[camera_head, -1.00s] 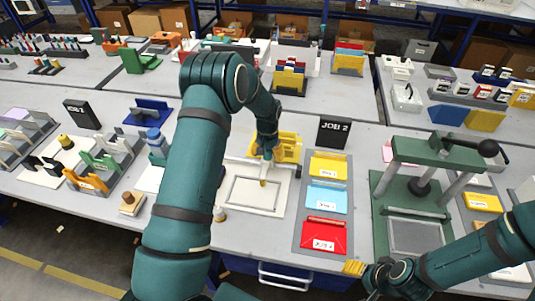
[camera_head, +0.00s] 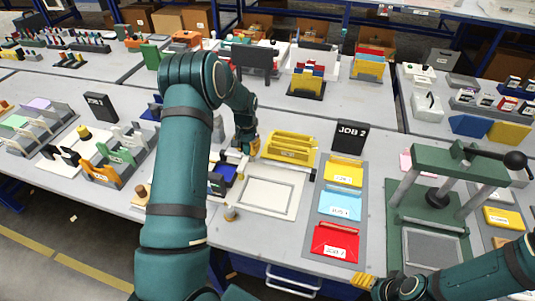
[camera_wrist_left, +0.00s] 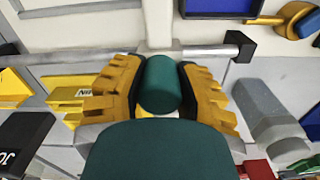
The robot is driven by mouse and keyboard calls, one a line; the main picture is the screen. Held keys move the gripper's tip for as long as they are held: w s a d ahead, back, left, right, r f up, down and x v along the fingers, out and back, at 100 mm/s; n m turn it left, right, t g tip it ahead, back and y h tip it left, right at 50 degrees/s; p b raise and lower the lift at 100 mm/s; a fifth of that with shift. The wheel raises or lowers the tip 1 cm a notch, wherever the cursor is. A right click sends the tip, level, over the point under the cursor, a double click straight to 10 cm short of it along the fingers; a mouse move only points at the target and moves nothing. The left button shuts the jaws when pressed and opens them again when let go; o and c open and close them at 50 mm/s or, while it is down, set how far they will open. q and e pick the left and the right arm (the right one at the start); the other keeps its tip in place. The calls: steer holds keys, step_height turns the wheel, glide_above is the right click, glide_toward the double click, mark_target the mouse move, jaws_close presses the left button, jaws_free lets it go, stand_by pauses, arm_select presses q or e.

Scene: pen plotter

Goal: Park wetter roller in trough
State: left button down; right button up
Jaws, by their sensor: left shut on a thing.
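My left gripper (camera_head: 248,146) is at the back left of the white framed board (camera_head: 269,190), beside the yellow rack. In the left wrist view its yellow fingers (camera_wrist_left: 160,88) are shut on a green cylindrical handle (camera_wrist_left: 160,84), which I take for the wetter roller's. A pale stem (camera_wrist_left: 157,22) shows beyond the handle; the roller end cannot be made out. A blue-floored tray (camera_head: 229,173), partly behind my arm, lies left of the board; it also shows in the wrist view (camera_wrist_left: 222,7). I cannot tell whether it is the trough. My right gripper (camera_head: 362,281) is at the lower right.
The yellow rack (camera_head: 291,147) stands behind the board. A metal bar with a black end (camera_wrist_left: 240,46) crosses the wrist view. Red, blue and yellow folders lie on a grey panel (camera_head: 313,256). A green press (camera_head: 440,165) stands at the right.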

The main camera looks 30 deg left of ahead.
arm_select(q)
steer(key=a, duration=0.2)
steer(key=s+a, duration=0.1)
steer(key=a, duration=0.1)
steer(key=s+a, duration=0.1)
steer(key=a, duration=0.1)
steer(key=shift+a+b, duration=0.35)
steer(key=shift+a, duration=0.05)
steer(key=c, duration=0.6)
jaws_free()
steer(key=shift+a, duration=0.15)
steer(key=shift+w, duration=0.1)
step_height(320, 180, up, 12)
